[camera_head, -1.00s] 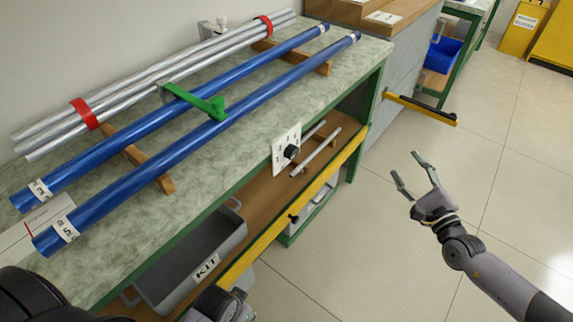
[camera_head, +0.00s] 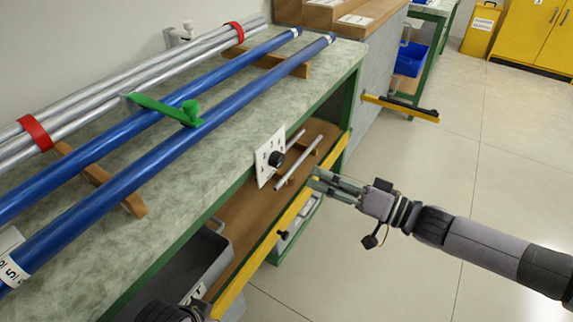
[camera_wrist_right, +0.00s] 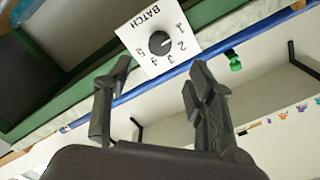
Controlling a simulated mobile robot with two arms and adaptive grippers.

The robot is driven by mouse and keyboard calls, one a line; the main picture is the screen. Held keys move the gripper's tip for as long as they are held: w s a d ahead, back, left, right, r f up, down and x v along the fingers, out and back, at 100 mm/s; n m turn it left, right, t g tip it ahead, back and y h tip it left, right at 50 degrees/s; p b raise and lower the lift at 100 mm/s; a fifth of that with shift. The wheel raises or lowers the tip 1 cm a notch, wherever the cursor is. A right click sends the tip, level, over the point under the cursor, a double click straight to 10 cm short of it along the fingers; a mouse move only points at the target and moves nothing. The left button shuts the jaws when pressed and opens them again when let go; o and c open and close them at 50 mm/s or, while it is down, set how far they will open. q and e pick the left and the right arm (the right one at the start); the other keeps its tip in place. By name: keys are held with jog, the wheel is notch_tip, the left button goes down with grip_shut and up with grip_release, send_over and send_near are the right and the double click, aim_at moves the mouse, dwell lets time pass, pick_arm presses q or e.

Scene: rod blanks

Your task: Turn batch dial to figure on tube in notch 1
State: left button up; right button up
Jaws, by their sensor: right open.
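The batch dial is a black knob (camera_head: 275,158) on a white panel (camera_head: 265,172) at the bench's front edge. In the right wrist view the panel (camera_wrist_right: 135,40) reads BATCH, with figures around the knob (camera_wrist_right: 160,43); its setting is too small to tell. Two blue tubes (camera_head: 120,128) (camera_head: 190,133) lie on wooden notched rests. The nearer tube's end label (camera_head: 12,272) shows a 5, partly cut off. Notch numbers are not readable. My right gripper (camera_head: 316,178) is open and empty, just right of the dial, apart from it. Only a dark part of my left gripper (camera_head: 172,312) shows.
Silver tubes with red bands lie behind. Under the bench top are a shelf with thin rods (camera_head: 300,165), a yellow rail (camera_head: 265,255) and a grey bin (camera_head: 185,270). Open floor lies to the right.

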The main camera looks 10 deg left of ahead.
aim_at(281, 162)
jog(key=x, duration=0.9)
jog(key=shift+w+a, duration=0.1)
jog(key=shift+a, duration=0.2)
jog(key=shift+c, duration=0.2)
jog(key=shift+b, duration=0.3)
jog(key=c, duration=1.1)
